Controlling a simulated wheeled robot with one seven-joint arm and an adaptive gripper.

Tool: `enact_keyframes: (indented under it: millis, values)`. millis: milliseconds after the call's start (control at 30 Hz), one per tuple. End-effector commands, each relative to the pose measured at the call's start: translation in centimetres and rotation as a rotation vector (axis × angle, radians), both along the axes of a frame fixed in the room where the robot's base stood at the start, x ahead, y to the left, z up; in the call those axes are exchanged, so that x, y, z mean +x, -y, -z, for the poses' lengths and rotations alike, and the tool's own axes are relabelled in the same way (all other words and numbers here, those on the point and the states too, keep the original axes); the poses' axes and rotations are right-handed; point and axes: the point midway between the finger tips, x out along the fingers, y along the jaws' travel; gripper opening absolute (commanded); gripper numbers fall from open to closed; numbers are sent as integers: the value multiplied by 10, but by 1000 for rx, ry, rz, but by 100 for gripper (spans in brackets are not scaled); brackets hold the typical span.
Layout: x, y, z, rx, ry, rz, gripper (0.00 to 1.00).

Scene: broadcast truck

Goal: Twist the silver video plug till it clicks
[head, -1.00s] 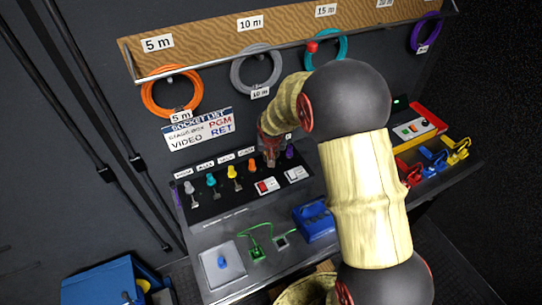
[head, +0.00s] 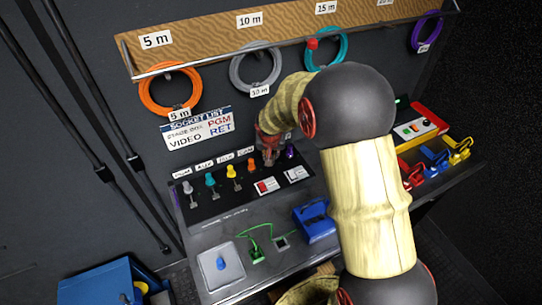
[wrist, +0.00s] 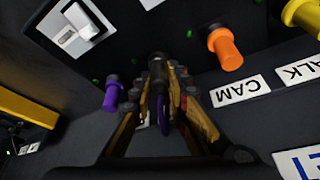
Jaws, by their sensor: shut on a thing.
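My gripper (wrist: 160,82) is shut on a dark grey, round plug (wrist: 157,66) at the panel, which I take for the silver video plug. It looks dark in the shade, and the fingers hide most of it. In the head view my gripper (head: 270,158) is at the panel's upper right, between an orange plug (head: 251,165) and a purple plug (head: 291,152). Whether the held plug is fully seated cannot be seen.
The orange plug (wrist: 225,48) by the CAM label and the purple plug (wrist: 110,97) flank my fingers closely. A grey plug (head: 188,187), teal plug (head: 210,180) and yellow plug (head: 231,172) stand further left. Coiled cables hang above.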

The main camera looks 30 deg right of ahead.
Motion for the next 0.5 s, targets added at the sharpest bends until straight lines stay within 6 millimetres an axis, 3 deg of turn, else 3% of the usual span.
enact_keyframes:
  millis: [500]
  values:
    - [-1,0,3,0,-4,42,0]
